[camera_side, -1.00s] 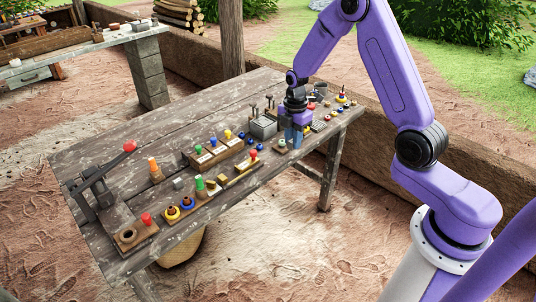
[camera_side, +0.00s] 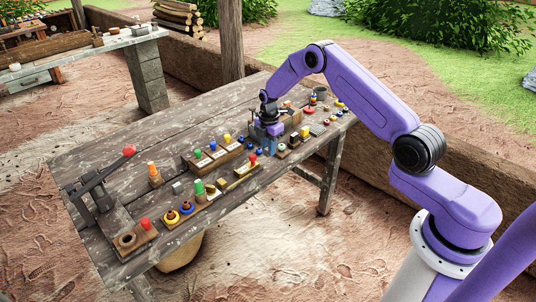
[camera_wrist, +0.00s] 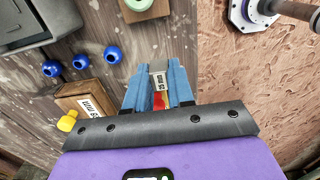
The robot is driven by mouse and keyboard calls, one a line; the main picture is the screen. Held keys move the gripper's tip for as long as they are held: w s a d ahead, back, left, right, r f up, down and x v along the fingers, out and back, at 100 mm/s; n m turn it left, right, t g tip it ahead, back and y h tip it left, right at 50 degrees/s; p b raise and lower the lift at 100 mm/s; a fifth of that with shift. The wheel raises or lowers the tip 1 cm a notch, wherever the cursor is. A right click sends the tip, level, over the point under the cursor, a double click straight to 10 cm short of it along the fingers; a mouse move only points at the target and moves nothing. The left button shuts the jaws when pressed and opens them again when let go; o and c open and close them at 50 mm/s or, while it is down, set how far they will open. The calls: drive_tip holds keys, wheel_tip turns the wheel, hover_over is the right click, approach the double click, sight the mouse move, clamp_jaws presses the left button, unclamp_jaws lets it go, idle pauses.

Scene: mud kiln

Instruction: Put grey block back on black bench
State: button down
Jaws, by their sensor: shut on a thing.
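My gripper (camera_wrist: 155,82) shows its two blue fingers in the wrist view, shut on a small grey block (camera_wrist: 158,70) with a white "25 mm" label. Red and yellow show between the fingers, nearer my wrist; I cannot tell what they belong to. In the side view my gripper (camera_side: 270,146) is low over the right half of the table, and the held block cannot be made out.
Three blue balls (camera_wrist: 80,61), a wooden block with a label (camera_wrist: 85,103) and a yellow knob (camera_wrist: 68,122) lie left of my fingers. A grey box (camera_wrist: 35,22) and a green ring (camera_wrist: 140,8) are further off.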

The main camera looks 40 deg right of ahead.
drive_tip(key=shift+w+f, duration=0.3)
drive_tip(key=shift+f, duration=1.5)
drive_tip(key=shift+f, duration=0.1)
drive_tip(key=c, duration=1)
unclamp_jaws()
drive_tip(key=shift+f, duration=0.1)
wheel_tip(320, 180, up, 12)
drive_tip(key=shift+r, duration=0.2)
